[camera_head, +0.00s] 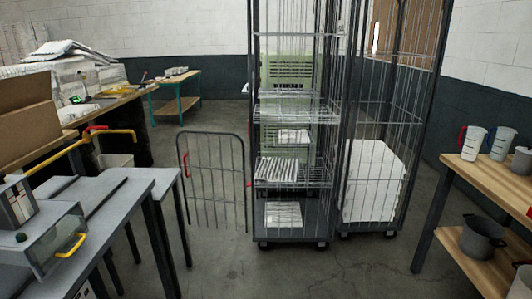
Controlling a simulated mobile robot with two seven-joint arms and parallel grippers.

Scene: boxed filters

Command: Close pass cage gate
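The cage gate (212,183) is a low dark-framed panel of upright bars. It stands swung out to the left of the tall wire roll cage (259,215), at the cage's front left post, so the lower front of the cage is open. A red piece (185,166) shows on the gate's far left edge, and a small red piece shows near the post. The cage has wire shelves (297,186) holding white and grey flat stacks (278,168). Neither of my grippers is in view.
A second wire cage (414,120) with a large white block (372,182) stands close on the right. A grey table (105,195) is near the gate's left side. A wooden bench (490,178) with jugs stands at right. Bare floor (215,270) lies in front.

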